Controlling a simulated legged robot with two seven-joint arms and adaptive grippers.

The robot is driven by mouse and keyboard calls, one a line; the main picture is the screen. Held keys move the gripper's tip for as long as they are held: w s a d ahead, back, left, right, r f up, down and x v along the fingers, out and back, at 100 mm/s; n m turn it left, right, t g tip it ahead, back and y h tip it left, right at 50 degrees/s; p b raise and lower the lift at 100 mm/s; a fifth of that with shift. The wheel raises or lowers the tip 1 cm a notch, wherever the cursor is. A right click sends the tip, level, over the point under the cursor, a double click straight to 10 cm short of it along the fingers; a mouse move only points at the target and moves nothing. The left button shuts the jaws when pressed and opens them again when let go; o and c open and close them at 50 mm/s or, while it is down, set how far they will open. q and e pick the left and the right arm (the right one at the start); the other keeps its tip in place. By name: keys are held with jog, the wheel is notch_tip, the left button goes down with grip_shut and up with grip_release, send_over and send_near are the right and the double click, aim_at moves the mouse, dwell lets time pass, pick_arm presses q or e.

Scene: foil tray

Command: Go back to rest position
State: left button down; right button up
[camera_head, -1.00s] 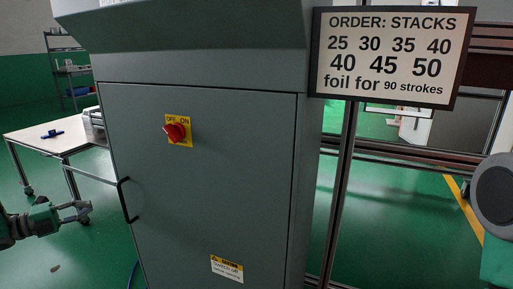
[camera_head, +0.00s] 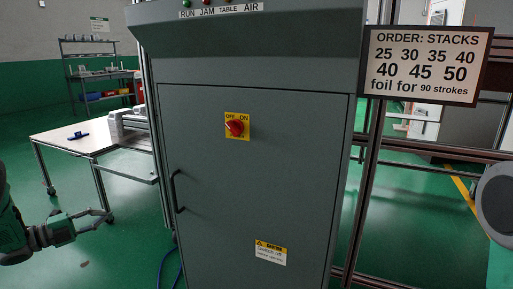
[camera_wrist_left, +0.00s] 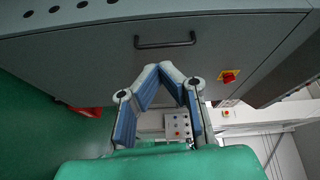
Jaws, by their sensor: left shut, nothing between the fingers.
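My left gripper (camera_head: 108,213) is at the lower left of the head view, in front of the grey cabinet's left side and above the green floor. It is shut and empty. In the left wrist view its fingers (camera_wrist_left: 162,67) meet at the tips, with the cabinet's black handle beyond them. No gap shows between the fingertips. My right gripper is not in view.
A grey cabinet (camera_head: 250,180) with a red switch (camera_head: 235,126) and a black handle (camera_head: 176,191) fills the middle. A table (camera_head: 75,145) with a blue item (camera_head: 78,135) stands left. An order sign (camera_head: 424,65) hangs right. Open floor lies at left.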

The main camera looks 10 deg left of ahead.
pick_arm(q)
jog(key=d+f+n+y, duration=0.7)
jog(key=d+f+n, duration=0.4)
jog(key=f+n, duration=0.1)
jog(key=s+d+f+n+g+y, duration=0.2)
jog(key=s+d+f+n+g, duration=0.3)
jog(key=s, duration=0.4)
jog(key=s+d+f+n+g+y, duration=0.1)
jog(key=s+d+f+n+g, duration=0.15)
jog(key=s+d+f, duration=0.45)
jog(key=s+d+r+n+g+y, duration=0.1)
jog(key=s+g, duration=0.1)
jog(key=s, duration=0.6)
jog(key=s+d+r+n+g, duration=0.1)
jog(key=s+d+n+g, duration=0.1)
jog(key=s, duration=0.5)
jog(key=s+d+r+n+g+y, duration=0.1)
jog(key=s+g, duration=0.1)
jog(key=s, duration=0.6)
notch_tip(320, 180, up, 12)
jog(key=p, duration=1.2)
jog(key=shift+w+h+p, duration=0.3)
jog(key=shift+w+p, duration=0.05)
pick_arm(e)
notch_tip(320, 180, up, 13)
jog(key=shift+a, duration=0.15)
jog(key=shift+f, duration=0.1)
